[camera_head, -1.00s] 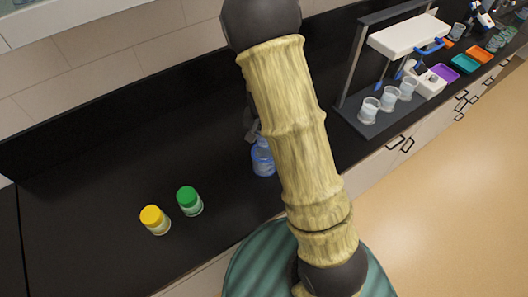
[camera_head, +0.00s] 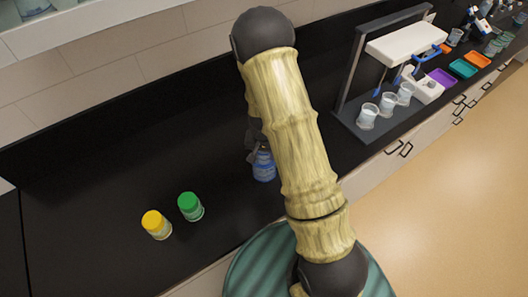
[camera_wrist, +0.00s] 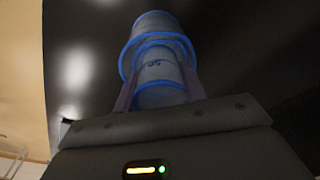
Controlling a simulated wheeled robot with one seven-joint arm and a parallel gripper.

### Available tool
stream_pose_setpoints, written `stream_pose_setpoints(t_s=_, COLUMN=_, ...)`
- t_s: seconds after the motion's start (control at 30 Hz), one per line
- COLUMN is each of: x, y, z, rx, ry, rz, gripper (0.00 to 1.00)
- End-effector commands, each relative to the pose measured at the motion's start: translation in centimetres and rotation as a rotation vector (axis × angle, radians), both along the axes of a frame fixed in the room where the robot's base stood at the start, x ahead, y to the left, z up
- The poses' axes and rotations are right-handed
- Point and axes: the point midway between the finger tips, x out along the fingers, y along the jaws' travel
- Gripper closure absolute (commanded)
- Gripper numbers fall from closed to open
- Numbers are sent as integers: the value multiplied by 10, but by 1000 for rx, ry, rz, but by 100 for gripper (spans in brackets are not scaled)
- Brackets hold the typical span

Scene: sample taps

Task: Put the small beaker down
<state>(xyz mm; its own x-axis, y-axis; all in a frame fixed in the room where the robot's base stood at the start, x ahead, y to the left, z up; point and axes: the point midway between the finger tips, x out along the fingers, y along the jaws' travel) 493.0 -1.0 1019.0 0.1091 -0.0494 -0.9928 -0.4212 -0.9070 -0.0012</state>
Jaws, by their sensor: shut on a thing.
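In the wrist view my gripper (camera_wrist: 158,76) is shut on a small clear beaker (camera_wrist: 162,95) with blue rims and markings. A wider blue-rimmed vessel (camera_wrist: 154,26) shows right beyond it, overlapping it in the picture. I cannot tell whether the two touch or one is inside the other. In the head view my gripper (camera_head: 255,145) is a dark shape, partly hidden by my arm. A blue-tinted vessel (camera_head: 264,168) is just below it at the black counter (camera_head: 110,190). I cannot tell the two vessels apart there.
A yellow-capped jar (camera_head: 156,225) and a green-capped jar (camera_head: 190,206) stand on the counter to the left. A tap stand (camera_head: 400,45) with several cups under it is to the right, with coloured trays (camera_head: 462,68) beyond. The counter at the left and back is clear.

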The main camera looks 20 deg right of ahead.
Motion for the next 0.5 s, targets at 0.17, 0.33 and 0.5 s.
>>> stream_pose_setpoints(t_s=0.17, x=-1, y=0, z=-2, rx=0, ry=3, rz=1, gripper=84)
stream_pose_setpoints(t_s=0.33, x=-2, y=0, z=-7, rx=0, ry=5, rz=1, gripper=84)
stream_pose_setpoints(t_s=0.5, x=-3, y=0, z=-13, rx=1, ry=9, rz=1, gripper=84)
